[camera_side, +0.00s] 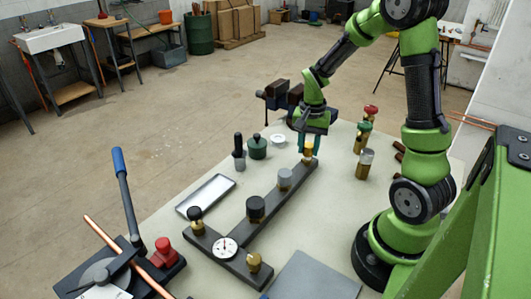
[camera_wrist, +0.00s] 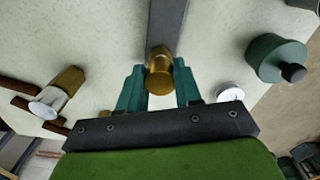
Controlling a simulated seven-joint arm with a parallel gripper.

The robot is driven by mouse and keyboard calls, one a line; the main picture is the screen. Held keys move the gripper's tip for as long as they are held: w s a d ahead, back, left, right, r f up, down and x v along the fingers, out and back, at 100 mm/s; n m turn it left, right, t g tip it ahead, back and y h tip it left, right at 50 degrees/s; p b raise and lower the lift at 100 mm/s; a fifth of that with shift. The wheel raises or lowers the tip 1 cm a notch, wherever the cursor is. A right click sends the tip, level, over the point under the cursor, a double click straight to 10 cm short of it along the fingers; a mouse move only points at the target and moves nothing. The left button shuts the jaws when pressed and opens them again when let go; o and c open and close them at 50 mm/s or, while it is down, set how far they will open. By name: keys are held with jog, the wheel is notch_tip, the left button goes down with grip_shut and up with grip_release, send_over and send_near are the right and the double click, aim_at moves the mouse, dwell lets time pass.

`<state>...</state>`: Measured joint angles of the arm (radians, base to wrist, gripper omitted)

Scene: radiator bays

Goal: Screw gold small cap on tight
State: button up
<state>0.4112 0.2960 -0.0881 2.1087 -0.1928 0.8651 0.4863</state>
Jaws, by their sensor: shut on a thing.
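The gold small cap (camera_side: 308,149) sits over the far end of the long dark bar (camera_side: 272,204). In the wrist view the gold cap (camera_wrist: 159,72) shows between my two teal fingers, with the bar (camera_wrist: 167,22) running away beyond it. My gripper (camera_side: 307,144) points down and is shut on the gold cap; in the wrist view my gripper (camera_wrist: 160,82) has a finger on either side of it. The thread under the cap is hidden, so I cannot tell how tightly it sits.
The bar also carries a grey cap (camera_side: 285,179), a black cap (camera_side: 255,207) and a gauge (camera_side: 225,248). Several loose fittings stand right of my gripper, including a green-topped one (camera_side: 362,136). A green pot (camera_side: 257,148) stands left. A metal tray (camera_side: 206,195) lies nearby.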

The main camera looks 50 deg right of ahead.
jog(key=o, duration=1.1)
notch_tip(320, 180, up, 17)
jog(key=shift+f, duration=0.1)
jog(key=shift+f, duration=0.1)
jog(key=shift+c, duration=0.8)
notch_tip(320, 180, down, 12)
jog(key=shift+d+f+n, duration=0.1)
jog(key=shift+n, duration=1)
